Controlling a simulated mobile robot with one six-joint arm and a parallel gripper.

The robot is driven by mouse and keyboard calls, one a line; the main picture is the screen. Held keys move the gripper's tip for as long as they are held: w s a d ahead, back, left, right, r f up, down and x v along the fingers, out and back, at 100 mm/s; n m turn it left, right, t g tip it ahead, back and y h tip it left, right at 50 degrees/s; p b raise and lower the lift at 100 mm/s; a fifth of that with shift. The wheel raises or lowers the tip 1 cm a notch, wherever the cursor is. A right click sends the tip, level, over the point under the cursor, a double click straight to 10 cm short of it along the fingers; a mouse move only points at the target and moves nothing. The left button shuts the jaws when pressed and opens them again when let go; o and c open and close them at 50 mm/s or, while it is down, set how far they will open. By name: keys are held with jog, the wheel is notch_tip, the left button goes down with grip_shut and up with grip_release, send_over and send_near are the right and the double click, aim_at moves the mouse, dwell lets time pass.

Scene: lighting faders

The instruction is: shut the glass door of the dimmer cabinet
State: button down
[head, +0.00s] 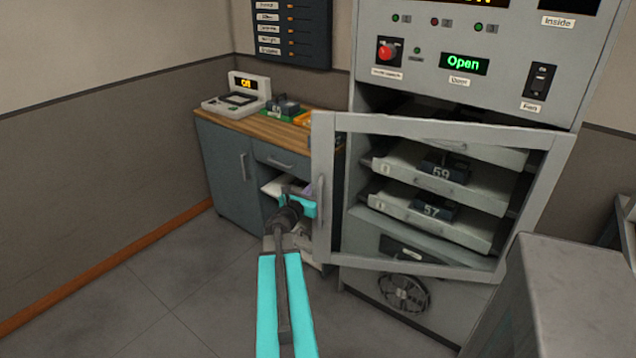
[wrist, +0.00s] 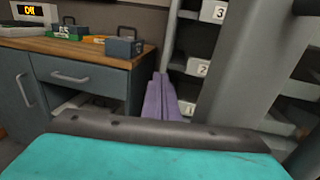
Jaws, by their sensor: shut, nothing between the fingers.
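The dimmer cabinet (head: 400,95) stands at the right in the head view, and its green sign reads "Open". Its grey-framed glass door (head: 440,125) is ajar, with the left edge swung out from the cabinet. A vertical handle (head: 321,200) is on that left edge. My gripper (head: 294,188) is left of the door's left edge, shut and empty; whether it touches the door cannot be told. In the wrist view its purple fingers (wrist: 163,95) are together, and a grey upright, apparently the door frame (wrist: 240,55), is close on their right. Numbered shelves (wrist: 203,68) show behind it.
A wood-topped counter (head: 235,121) with drawers stands left of the cabinet and holds a small device (head: 237,98) and several parts. A grey box-shaped surface (head: 580,290) is at the lower right. The floor (head: 130,300) at the left is clear.

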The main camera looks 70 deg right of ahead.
jog(key=w+a+b, duration=0.1)
jog(key=w+a, duration=0.1)
jog(key=a, duration=0.6)
jog(key=shift+w+r, duration=0.15)
jog(key=shift+w, duration=0.05)
jog(key=shift+d, duration=0.1)
